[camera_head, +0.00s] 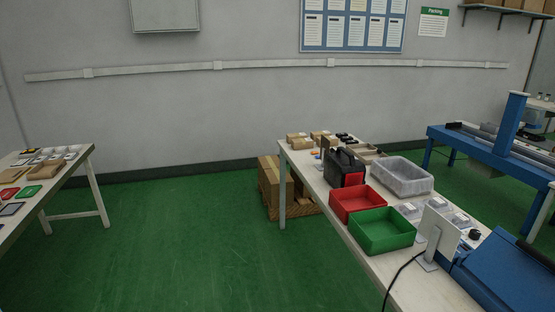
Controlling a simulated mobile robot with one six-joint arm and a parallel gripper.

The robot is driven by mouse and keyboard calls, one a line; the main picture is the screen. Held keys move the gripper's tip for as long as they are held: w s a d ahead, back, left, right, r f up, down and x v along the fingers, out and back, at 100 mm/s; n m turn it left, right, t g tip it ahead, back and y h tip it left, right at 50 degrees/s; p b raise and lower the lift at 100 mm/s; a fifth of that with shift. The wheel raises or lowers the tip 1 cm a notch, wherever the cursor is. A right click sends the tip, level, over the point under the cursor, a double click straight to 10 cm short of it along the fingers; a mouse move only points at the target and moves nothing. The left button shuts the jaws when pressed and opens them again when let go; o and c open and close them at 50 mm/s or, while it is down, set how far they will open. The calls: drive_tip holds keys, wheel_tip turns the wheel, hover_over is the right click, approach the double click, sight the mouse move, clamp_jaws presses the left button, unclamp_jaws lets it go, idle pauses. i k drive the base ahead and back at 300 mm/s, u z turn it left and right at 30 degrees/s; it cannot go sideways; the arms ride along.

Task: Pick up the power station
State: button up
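The likely power station (345,168) is a black box-shaped unit with a top handle and a red part at its lower right front. It stands upright on the white table (315,182) at the right of the head view, behind the red bin. Its lower front is partly hidden by that bin. My gripper is not in view.
A red bin (357,203), a green bin (382,232) and a clear grey tub (402,177) crowd the table near the unit. Small cartons (299,139) lie behind it. Another table (38,177) stands at the left. Green floor (185,240) between the tables is clear.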

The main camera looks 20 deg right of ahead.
sight(342, 169)
drive_tip(key=u, duration=0.05)
drive_tip(key=i, duration=1.5)
drive_tip(key=u, duration=0.05)
